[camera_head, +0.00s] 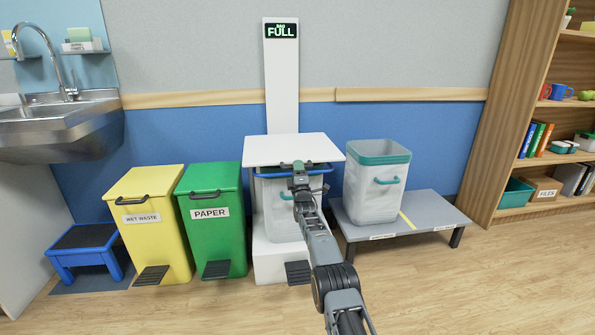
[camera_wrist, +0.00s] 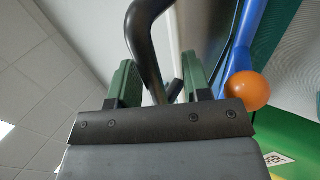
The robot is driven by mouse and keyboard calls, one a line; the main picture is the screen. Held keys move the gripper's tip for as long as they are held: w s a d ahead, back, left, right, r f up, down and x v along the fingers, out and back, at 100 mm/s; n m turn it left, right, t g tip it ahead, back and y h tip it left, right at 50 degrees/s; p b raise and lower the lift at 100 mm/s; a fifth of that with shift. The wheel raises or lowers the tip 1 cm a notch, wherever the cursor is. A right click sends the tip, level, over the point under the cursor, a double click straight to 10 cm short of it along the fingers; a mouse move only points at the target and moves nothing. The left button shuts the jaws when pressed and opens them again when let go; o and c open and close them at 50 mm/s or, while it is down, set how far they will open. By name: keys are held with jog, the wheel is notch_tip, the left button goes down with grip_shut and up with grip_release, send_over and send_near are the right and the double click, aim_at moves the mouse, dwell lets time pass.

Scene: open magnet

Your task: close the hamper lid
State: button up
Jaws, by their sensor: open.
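The hamper (camera_head: 283,262) is a white stand under a tall post, with a pale bag and a blue rim (camera_head: 263,173) inside. Its flat white lid (camera_head: 280,146) sits above the blue rim, and a gap shows between them at the front. A dark handle (camera_head: 285,165) is at the lid's front edge, partly hidden by my gripper. My gripper (camera_head: 299,169) is open at that handle. In the wrist view, the curved black handle (camera_wrist: 146,35) passes between the green fingers of my gripper (camera_wrist: 160,85). I cannot tell whether they touch it.
A yellow bin (camera_head: 150,225) and a green paper bin (camera_head: 215,235) stand left of the hamper. A teal-rimmed basket (camera_head: 376,190) stands on a low grey bench (camera_head: 435,210) to the right. An orange ball (camera_wrist: 247,91) shows by the blue rim. The front floor is clear.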

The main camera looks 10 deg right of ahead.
jog(key=shift+s+h, duration=0.1)
jog(key=shift+h, duration=0.2)
jog(key=p+v, duration=0.4)
jog(key=v, duration=0.9)
jog(key=shift+s+f, duration=0.2)
jog(key=shift+s, duration=0.05)
jog(key=s+a+r+m+g+y+p, duration=0.1)
jog(key=s+r+m+g+p, duration=0.3)
jog(key=r+p, duration=0.75)
jog(key=s+a+r+m+g+p, duration=0.1)
jog(key=s+r+m+g+p, duration=0.45)
jog(key=r, duration=1.05)
jog(key=s+r+m+g+p, duration=0.2)
jog(key=s+p, duration=0.4)
jog(key=s, duration=0.5)
jog(key=s+a+r+m+g+p, duration=0.1)
jog(key=s+r+m+g+p, duration=0.2)
jog(key=s, duration=0.8)
jog(key=s+r+m+g+p, duration=0.2)
jog(key=s+r+g+p, duration=0.4)
jog(key=s+r+p, duration=0.3)
jog(key=s+p, duration=0.2)
jog(key=s, duration=0.1)
jog(key=shift+a+r+m+y, duration=0.25)
jog(key=shift+a+m+y, duration=0.1)
jog(key=shift+y, duration=0.05)
